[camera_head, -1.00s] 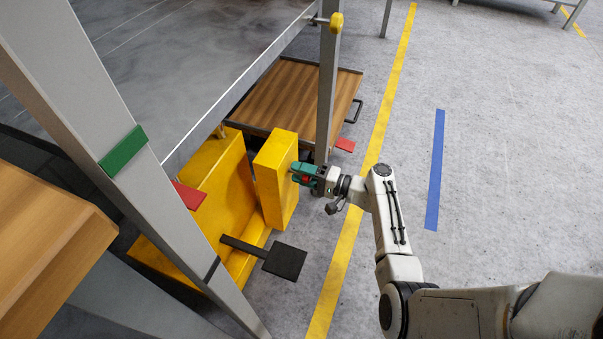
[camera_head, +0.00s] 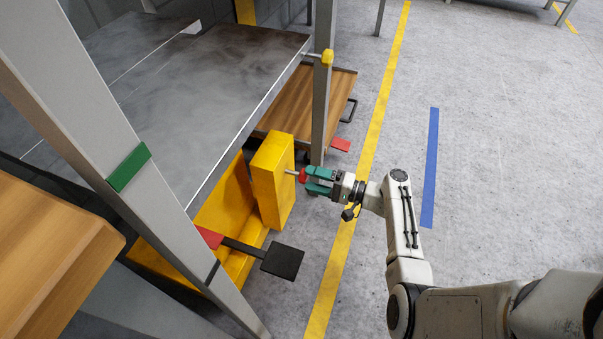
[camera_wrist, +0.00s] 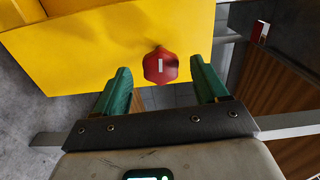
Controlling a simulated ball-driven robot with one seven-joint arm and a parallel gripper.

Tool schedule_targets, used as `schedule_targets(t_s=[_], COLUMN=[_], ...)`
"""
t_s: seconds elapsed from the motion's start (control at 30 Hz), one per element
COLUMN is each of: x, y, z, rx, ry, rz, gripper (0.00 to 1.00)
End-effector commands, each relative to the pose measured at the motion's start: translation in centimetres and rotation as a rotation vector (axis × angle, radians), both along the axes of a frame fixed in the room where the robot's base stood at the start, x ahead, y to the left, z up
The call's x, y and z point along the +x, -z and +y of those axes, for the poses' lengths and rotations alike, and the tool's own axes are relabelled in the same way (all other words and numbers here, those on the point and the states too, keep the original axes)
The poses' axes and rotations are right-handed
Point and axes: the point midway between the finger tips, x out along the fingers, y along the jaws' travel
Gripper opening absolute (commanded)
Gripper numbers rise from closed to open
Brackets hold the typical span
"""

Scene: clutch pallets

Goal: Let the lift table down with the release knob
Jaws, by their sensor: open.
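The red release knob (camera_head: 302,175) sticks out on a short metal stem from the upright yellow box (camera_head: 270,185) of the lift. In the wrist view the red knob (camera_wrist: 160,66) has a white mark and lies between and just beyond the green fingertips. My gripper (camera_head: 312,181) is open, its green fingers (camera_wrist: 160,82) apart, with its tips close to the knob. I cannot tell whether either finger touches it. The grey lift table top (camera_head: 215,85) lies to the upper left of the box, its edge close above the yellow body.
A black foot pedal (camera_head: 282,261) juts out below the box. A grey post with a green band (camera_head: 128,167) stands at left, another post (camera_head: 322,110) behind the knob. A wooden-topped cart (camera_head: 335,90) stands behind. Floor on the right is clear.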

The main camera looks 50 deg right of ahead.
Motion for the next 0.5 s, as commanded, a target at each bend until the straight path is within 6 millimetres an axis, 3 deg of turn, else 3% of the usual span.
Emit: schedule_targets(t_s=[0.2, 0.5], x=[-3.6, -5.1], y=[-0.1, 0.1], z=[-1.3, -1.8], rx=[0.001, 0.001], ry=[0.002, -0.001], rz=[0.001, 0.001], gripper=[0.73, 0.73])
